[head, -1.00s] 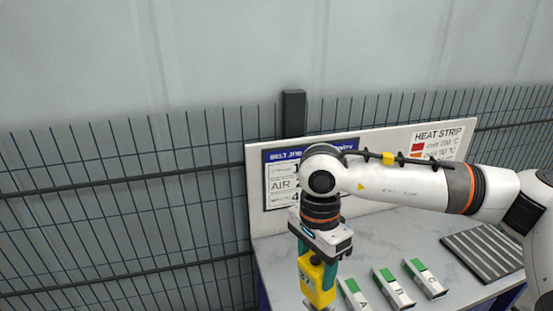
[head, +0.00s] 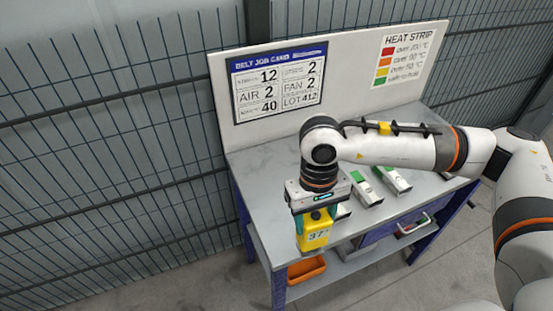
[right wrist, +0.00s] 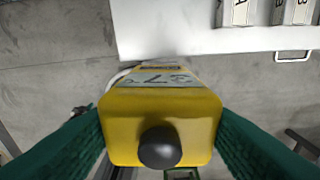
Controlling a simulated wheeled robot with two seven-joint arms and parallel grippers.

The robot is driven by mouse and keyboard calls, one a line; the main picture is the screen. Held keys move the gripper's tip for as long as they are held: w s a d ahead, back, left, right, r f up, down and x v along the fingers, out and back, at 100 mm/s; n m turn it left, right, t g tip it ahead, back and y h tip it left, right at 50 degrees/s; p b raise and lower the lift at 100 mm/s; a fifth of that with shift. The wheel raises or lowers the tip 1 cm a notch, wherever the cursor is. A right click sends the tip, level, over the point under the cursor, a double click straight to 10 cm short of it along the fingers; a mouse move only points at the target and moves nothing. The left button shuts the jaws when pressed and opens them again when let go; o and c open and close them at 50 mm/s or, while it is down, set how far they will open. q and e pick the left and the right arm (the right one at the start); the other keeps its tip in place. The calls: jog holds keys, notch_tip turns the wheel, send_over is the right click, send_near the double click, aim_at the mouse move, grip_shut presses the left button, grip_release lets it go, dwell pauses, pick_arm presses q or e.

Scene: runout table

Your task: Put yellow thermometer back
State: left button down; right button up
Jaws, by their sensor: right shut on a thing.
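The thermometer hangs upright below the gripper, in front of the bench (head: 262,158). In the right wrist view the yellow thermometer (right wrist: 160,106) sits between the green fingers (right wrist: 160,140), with its black knob facing the camera. Bare floor shows around it there, and the bench edge (right wrist: 190,45) lies beyond it. My left gripper is not in view.
White boxes with green labels (head: 364,192) stand on the bench, one partly hidden by my gripper. Below are a drawer handle (head: 412,227) and an orange bin (head: 306,270) on the lower shelf. A job card panel (head: 280,82) stands behind. The bench's left part is clear.

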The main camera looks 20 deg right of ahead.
jog(key=w+r+m+y+b, duration=0.1)
jog(key=w+r+m+b, duration=0.15)
jog(key=w+m, duration=0.85)
notch_tip(320, 180, down, 10)
jog(key=m+p, duration=0.1)
jog(key=p, duration=0.2)
jog(key=shift+a+r+m+t, duration=0.15)
jog(key=shift+r+m+t, duration=0.15)
jog(key=shift+t, duration=0.1)
jog(key=o, duration=0.8)
jog(key=shift+s, duration=0.15)
jog(key=shift+o, duration=0.2)
jog(key=shift+r, duration=0.1)
notch_tip(320, 180, up, 12)
jog(key=d+b, duration=0.1)
jog(key=b, duration=0.2)
jog(key=shift+w+d, duration=0.2)
jog(key=shift+w, duration=0.15)
